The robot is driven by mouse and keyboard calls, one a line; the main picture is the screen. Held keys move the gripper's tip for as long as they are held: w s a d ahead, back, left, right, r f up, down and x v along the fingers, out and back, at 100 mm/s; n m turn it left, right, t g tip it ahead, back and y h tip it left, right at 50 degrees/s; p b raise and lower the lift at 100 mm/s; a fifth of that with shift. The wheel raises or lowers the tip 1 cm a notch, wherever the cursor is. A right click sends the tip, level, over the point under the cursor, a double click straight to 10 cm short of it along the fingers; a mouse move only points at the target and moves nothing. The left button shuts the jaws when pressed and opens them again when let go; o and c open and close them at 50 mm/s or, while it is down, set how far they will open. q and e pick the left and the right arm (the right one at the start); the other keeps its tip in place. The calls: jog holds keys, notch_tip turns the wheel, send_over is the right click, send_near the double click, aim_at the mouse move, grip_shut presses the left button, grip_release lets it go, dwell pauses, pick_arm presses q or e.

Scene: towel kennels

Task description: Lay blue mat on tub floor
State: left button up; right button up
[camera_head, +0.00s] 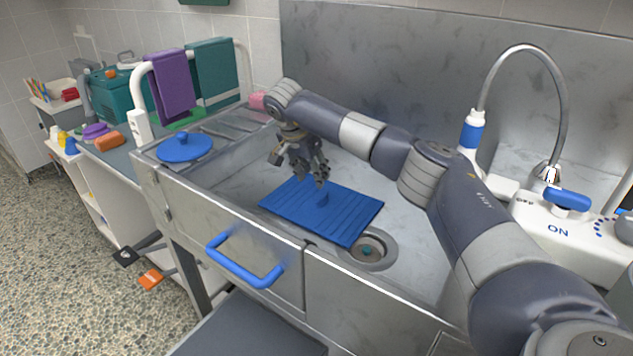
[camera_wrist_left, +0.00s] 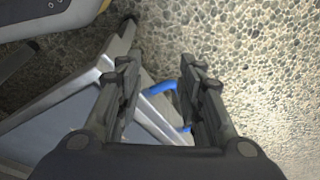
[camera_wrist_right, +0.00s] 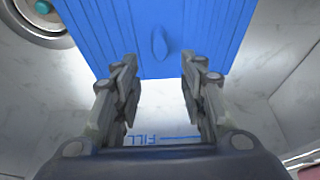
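The blue ribbed mat (camera_head: 335,212) lies on the floor of the steel tub, with a small raised blue knob on it. It also shows in the right wrist view (camera_wrist_right: 205,30), where the knob stands just beyond the fingertips. My right gripper (camera_head: 318,178) is over the far left part of the mat. In the right wrist view its fingers (camera_wrist_right: 157,72) are apart with nothing between them. My left gripper does not show in the head view. In the left wrist view its fingers (camera_wrist_left: 160,75) are apart and empty, above the speckled floor and a frame with a blue handle.
A drain (camera_head: 368,250) with a teal centre lies beside the mat's near right corner. The tub's front wall has a blue handle (camera_head: 245,262). A tap and control panel (camera_head: 565,225) stand at right. A blue lid (camera_head: 184,147) and hanging towels (camera_head: 172,85) are at left.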

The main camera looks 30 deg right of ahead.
pick_arm(q)
jog(key=shift+s+f, duration=0.25)
jog(key=shift+f, duration=0.25)
pick_arm(e)
jog(key=shift+v, duration=1.2)
